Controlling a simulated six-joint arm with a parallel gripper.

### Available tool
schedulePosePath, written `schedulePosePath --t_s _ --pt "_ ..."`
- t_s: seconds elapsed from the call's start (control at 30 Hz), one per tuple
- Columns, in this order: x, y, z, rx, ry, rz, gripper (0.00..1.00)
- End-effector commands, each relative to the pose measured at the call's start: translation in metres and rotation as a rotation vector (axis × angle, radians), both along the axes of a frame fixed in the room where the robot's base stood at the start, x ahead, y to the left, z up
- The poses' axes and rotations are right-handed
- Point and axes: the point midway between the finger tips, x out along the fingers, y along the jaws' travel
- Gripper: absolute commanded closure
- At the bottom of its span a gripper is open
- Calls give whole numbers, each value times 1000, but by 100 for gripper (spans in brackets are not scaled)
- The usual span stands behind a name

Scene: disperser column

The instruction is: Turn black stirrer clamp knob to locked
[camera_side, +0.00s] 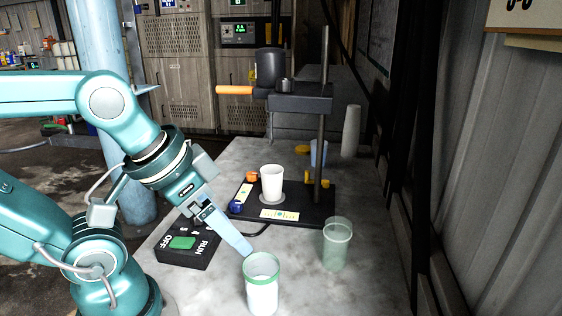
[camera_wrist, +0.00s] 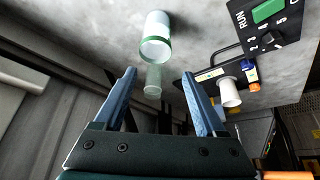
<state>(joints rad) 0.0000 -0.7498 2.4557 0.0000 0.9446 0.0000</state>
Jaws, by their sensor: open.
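The stirrer stand has a dark head (camera_side: 300,101) on an upright rod (camera_side: 322,140). A small black knob (camera_side: 286,86) sits on top of the head, beside the dark motor housing (camera_side: 270,68); I take it for the clamp knob, and its lock state is too small to read. An orange handle (camera_side: 235,90) sticks out to the left of the head. My gripper (camera_side: 246,250) points down over the front of the bench, well below and in front of the knob. In the wrist view my gripper (camera_wrist: 158,74) is open, with nothing between its fingers.
A green-rimmed cup (camera_side: 262,290) stands close below my fingertips. A clear green cup (camera_side: 336,245) is to its right. A white cup (camera_side: 272,182) stands on the black base (camera_side: 300,217). A control box (camera_side: 186,246) lies left of my fingers.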

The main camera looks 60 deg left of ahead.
Motion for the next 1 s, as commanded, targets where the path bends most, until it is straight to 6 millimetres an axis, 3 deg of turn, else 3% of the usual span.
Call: schedulePosePath --t_s 0.23,0.57,0.67,1.0 --pt "0 0 -9 0 0 0 27" --pt "1 0 -4 0 -4 0 27" --pt "2 0 13 0 -8 0 27" --pt "1 0 112 0 -5 0 27"
